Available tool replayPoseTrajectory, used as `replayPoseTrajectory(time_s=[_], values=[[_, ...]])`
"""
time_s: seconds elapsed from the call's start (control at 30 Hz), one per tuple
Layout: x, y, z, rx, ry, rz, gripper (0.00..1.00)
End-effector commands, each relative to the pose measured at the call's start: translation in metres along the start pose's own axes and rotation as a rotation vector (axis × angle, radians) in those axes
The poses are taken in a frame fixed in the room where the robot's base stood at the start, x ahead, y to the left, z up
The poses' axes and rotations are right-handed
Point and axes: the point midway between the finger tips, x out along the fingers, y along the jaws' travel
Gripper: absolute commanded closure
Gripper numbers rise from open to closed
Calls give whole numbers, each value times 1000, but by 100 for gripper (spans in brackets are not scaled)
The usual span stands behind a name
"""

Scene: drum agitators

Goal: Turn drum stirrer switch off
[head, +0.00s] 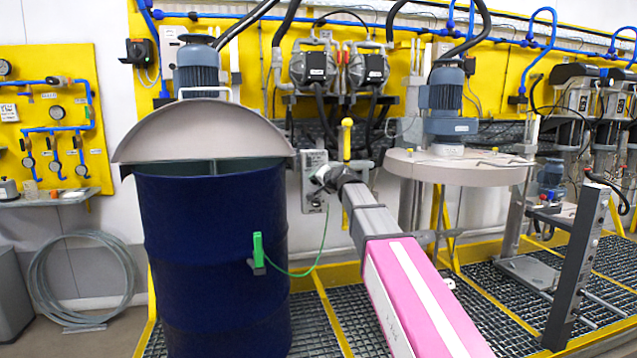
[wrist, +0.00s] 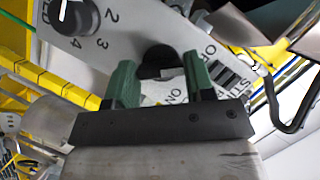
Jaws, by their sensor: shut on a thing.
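The grey control panel (head: 312,160) is mounted beside the blue drum in the head view. In the wrist view the panel (wrist: 135,32) carries a black stirrer switch (wrist: 155,60), with partly hidden ON and OFF lettering near it. My gripper (wrist: 158,78) has its two green fingers on either side of this switch and is shut on it. In the head view my gripper (head: 324,177) is at the panel's face, small and partly hidden by my wrist. I cannot tell which setting the switch points to.
A second dial (wrist: 77,17) with numbers is on the same panel. The blue drum (head: 215,260) with a half-round lid (head: 205,135) stands close left of my arm. A green clamp (head: 258,250) with a wire hangs on it. A round-lidded mixer (head: 455,170) stands to the right.

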Motion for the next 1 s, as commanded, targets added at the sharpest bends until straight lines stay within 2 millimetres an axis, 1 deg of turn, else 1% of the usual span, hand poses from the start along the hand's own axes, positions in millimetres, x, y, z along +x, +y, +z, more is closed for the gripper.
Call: replayPoseTrajectory(time_s=[0.07, 0.1, 0.13, 0.17, 0.47, 0.63, 0.77, 0.87, 1.0], values=[[0, 1, 1, -4, -4, 2, 75], [0, 1, 1, -4, -4, 2, 41], [0, 1, 1, -3, -4, 2, 32], [0, 1, 1, -3, -3, 2, 26], [-1, 0, 1, -1, -1, 1, 26], [-10, 0, 1, -1, 0, 0, 26], [-27, 0, 1, -1, 1, 0, 26], [-44, 0, 2, -1, -1, 0, 26], [-72, 1, 2, -2, 1, 1, 26]])
